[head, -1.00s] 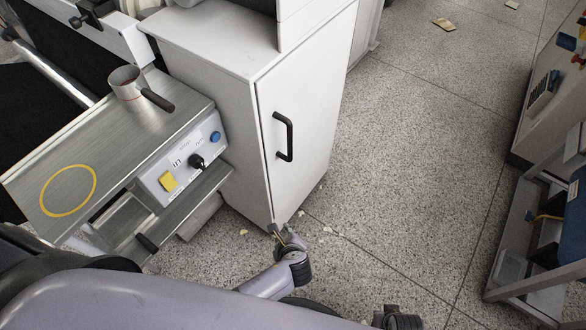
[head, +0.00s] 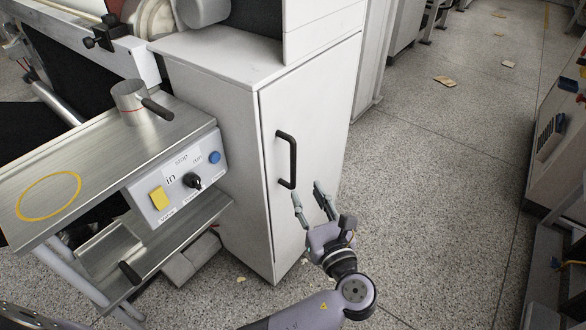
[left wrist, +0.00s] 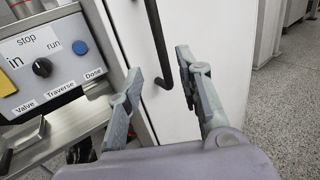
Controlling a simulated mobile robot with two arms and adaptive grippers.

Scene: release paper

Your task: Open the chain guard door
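The chain guard door (head: 312,130) is the white front panel of a tall cabinet and looks shut. Its black vertical bar handle (head: 286,160) is on the left part of the panel. My left gripper (head: 310,197) is open and empty, its fingers pointing up just below and right of the handle. In the left wrist view the handle (left wrist: 159,45) runs down between the two spread fingers (left wrist: 155,85), farther off; I cannot tell whether they touch it. My right gripper is not in view.
A control panel (head: 180,180) with a yellow button, black knob and blue button is left of the cabinet. A metal shelf (head: 70,180) carries a metal cup (head: 130,100).

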